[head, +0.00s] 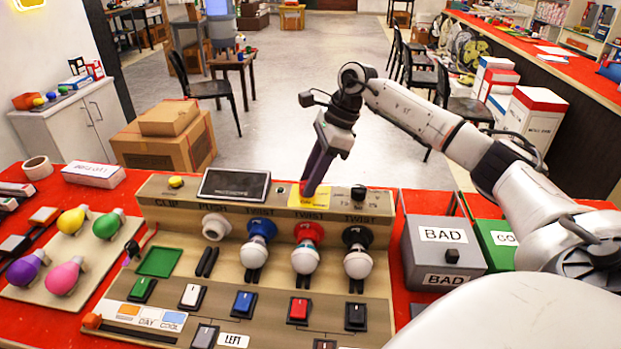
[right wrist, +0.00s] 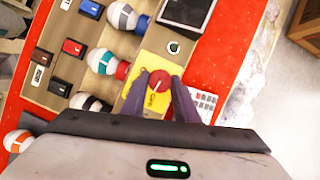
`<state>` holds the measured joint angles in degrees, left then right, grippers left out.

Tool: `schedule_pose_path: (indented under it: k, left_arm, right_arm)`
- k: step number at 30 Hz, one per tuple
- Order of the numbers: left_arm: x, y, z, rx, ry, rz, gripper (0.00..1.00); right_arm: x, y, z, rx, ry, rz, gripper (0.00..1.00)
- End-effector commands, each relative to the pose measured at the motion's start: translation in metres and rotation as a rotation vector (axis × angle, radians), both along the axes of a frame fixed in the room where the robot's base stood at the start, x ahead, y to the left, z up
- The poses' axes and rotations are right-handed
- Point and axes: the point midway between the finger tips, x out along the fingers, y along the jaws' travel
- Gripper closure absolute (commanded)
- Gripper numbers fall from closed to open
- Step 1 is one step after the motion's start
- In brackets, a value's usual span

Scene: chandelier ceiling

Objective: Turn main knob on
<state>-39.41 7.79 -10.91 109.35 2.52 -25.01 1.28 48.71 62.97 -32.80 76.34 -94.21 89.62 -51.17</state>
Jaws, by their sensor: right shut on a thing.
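A red round knob (right wrist: 160,81) with a pale line sits on a yellow plate (right wrist: 142,97) in the right wrist view. My right gripper (right wrist: 164,92) is shut on this knob, with one dark finger on each side of it. In the head view the right gripper (head: 309,190) reaches down onto the yellow plate (head: 300,197) at the back of the console, right of the dark screen (head: 234,185). My left gripper is not in view.
White bulbs stand in blue, red (head: 308,235) and black sockets in front of the knob, with several switches (head: 298,309) nearer. A black knob (head: 358,192) stands to the right. A grey BAD box (head: 443,250) is beside the console. Coloured bulbs (head: 72,221) lie at left.

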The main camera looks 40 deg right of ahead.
Motion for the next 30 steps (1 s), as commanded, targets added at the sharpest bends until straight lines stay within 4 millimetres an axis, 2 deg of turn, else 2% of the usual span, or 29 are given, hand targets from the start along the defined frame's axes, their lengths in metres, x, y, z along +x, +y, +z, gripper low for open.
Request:
schedule_pose_path:
  k: [30]
  left_arm:
    - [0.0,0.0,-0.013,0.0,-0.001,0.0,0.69]
  right_arm:
    - [-0.003,0.007,0.0,-0.001,-0.004,-0.926,0.95]
